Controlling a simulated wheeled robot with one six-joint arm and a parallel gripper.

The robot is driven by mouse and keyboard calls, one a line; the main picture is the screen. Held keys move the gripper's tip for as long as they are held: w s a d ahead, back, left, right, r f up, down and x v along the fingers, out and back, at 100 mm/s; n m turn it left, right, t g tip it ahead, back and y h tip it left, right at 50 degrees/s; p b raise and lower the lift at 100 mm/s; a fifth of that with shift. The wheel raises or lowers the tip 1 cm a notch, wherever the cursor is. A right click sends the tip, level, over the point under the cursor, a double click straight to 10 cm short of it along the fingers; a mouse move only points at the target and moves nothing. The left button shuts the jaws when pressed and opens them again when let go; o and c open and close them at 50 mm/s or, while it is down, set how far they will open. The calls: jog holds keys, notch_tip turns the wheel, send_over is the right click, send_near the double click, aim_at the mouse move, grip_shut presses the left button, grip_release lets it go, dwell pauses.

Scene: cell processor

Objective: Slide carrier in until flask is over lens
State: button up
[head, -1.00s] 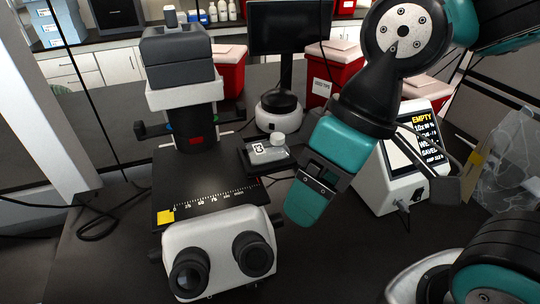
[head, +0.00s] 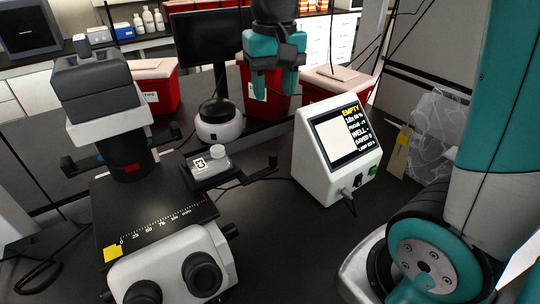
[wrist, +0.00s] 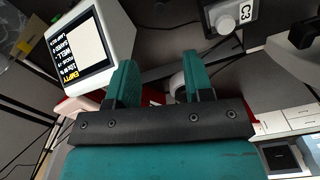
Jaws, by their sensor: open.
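The clear flask (head: 212,161) with a white cap lies on the black carrier (head: 228,179), at the right of the microscope stage (head: 185,207). A dark arm with a knob (head: 270,163) sticks out from the carrier's right side. The flask, labelled C3, also shows at the top of the wrist view (wrist: 232,17). The stage has a white scale with a yellow tag at its 0 end; the flask sits beyond the scale's far end. I cannot make out the lens. My teal gripper (head: 271,92) is open and empty, behind and above the carrier, apart from it; its fingers also show in the wrist view (wrist: 158,88).
The microscope body (head: 105,105) and eyepieces (head: 175,283) stand at left. A white display box (head: 337,150) reading "EMPTY" stands right of the carrier. A monitor (head: 205,55) and red bins (head: 150,88) are behind. Dark bench is bare in front of the display box.

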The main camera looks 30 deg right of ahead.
aim_at(273, 154)
notch_tip(273, 154, down, 17)
jog(key=shift+f+p, duration=0.1)
jog(key=shift+p, duration=1.15)
grip_shut()
